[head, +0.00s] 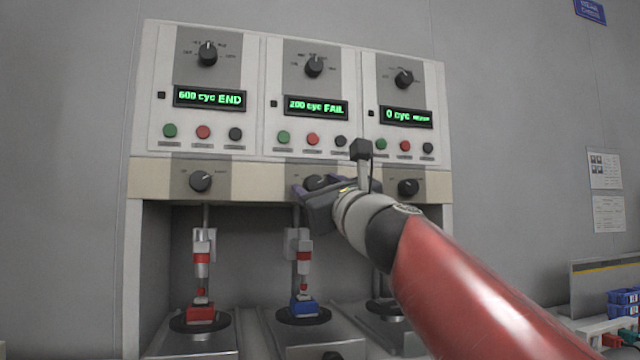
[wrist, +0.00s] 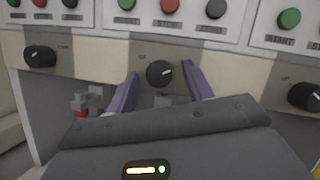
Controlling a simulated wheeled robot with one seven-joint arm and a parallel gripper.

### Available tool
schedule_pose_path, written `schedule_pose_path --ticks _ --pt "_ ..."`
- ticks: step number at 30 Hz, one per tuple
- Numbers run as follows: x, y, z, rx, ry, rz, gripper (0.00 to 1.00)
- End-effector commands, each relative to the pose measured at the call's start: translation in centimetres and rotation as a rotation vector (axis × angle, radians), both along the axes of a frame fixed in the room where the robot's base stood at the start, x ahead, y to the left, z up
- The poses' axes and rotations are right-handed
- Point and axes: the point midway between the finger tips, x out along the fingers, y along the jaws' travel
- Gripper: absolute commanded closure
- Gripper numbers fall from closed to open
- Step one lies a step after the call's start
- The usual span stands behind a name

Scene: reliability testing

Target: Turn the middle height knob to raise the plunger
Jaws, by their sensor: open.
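The middle height knob (wrist: 160,74) is a black round knob with a white mark on the beige strip, and in the head view (head: 315,182) my gripper partly covers it. My gripper (wrist: 158,80) is open, with one purple finger on each side of the knob. I cannot tell whether the fingers touch it. The middle plunger (head: 304,262), grey with a red band, hangs down to a blue block (head: 303,308) in the middle bay. The middle display (head: 316,107) reads "200 cyc FAIL".
The left height knob (head: 201,181) and right height knob (head: 408,187) sit on the same strip. A left plunger (head: 201,262) reaches down to a red block (head: 201,313). Buttons and dials line the panel above. Blue bins (head: 622,302) stand at far right.

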Motion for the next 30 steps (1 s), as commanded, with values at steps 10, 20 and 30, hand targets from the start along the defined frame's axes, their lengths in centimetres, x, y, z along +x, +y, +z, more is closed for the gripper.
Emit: schedule_pose_path --ticks 10,20,30 --pt "-0.02 0.0 -0.03 -0.001 0.0 0.0 0.7" --pt "-0.04 0.02 -0.02 -0.006 -0.002 0.0 0.93" --pt "-0.04 -0.05 0.2 -0.135 -0.039 0.002 0.93"
